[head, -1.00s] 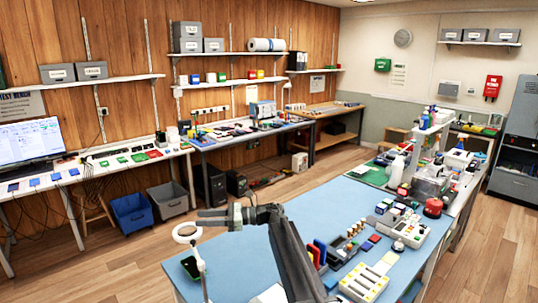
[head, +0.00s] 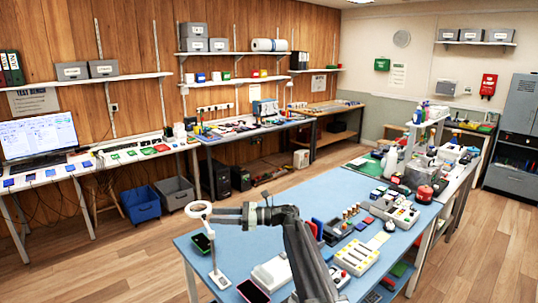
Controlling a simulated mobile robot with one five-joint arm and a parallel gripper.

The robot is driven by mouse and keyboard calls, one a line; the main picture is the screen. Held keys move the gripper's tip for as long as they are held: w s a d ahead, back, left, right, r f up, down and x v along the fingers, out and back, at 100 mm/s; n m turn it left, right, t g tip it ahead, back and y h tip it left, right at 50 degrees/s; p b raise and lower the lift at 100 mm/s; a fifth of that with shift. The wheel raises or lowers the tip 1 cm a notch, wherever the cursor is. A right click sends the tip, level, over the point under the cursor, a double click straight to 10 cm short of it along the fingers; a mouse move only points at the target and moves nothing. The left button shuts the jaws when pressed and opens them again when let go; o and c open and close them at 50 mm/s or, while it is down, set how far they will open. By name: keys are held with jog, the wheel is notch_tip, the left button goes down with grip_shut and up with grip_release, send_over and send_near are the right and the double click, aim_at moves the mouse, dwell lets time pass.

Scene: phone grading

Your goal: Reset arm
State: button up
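My arm reaches up over the blue-topped table (head: 330,195) from the bottom of the head view, bent to the left at its top. My gripper (head: 216,215) points left, level, above the table's left end. Nothing shows hanging from it. Whether a small gap lies between its fingers is too small to tell. In the picture it is just right of the white ring of a magnifier lamp (head: 199,209); I cannot tell whether they touch.
A white box (head: 270,273) and a white slotted tray (head: 356,257) lie beside my arm. Floor is clear at left.

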jog(key=w+d+r+m+t+h+b, duration=0.1)
jog(key=w+d+r+m+t+h, duration=0.2)
jog(key=d+m+t, duration=0.55)
jog(key=w+d+r+m+t+h+b, duration=0.15)
jog(key=w+d+m+t, duration=0.25)
jog(key=d+m+t, duration=0.4)
jog(key=w+d+f+m+t+h, duration=0.2)
jog(key=d+f+m+t+h, duration=0.15)
jog(key=d+m+h, duration=0.7)
jog(key=s+d+f+m+g+h, duration=0.45)
jog(key=d+f+m, duration=0.5)
jog(key=m, duration=0.35)
jog(key=s+f+m+g, duration=0.3)
jog(key=s+f, duration=0.3)
jog(key=s+f+m+g, duration=0.4)
jog(key=s+f, duration=0.1)
jog(key=s, duration=0.2)
jog(key=s+f+m+g, duration=0.3)
jog(key=s+f, duration=0.3)
jog(key=s, duration=0.1)
jog(key=shift+s+a+f+m+g, duration=0.25)
jog(key=shift+a+f+m, duration=0.05)
jog(key=shift+a+m, duration=0.1)
jog(key=s+a+f+m+g+y, duration=0.1)
jog(key=s+a+m+g, duration=0.1)
jog(key=s, duration=0.6)
jog(key=shift+s+a+f+m+g, duration=0.15)
jog(key=shift+f+m+g, duration=0.1)
jog(key=shift+m+g, duration=0.65)
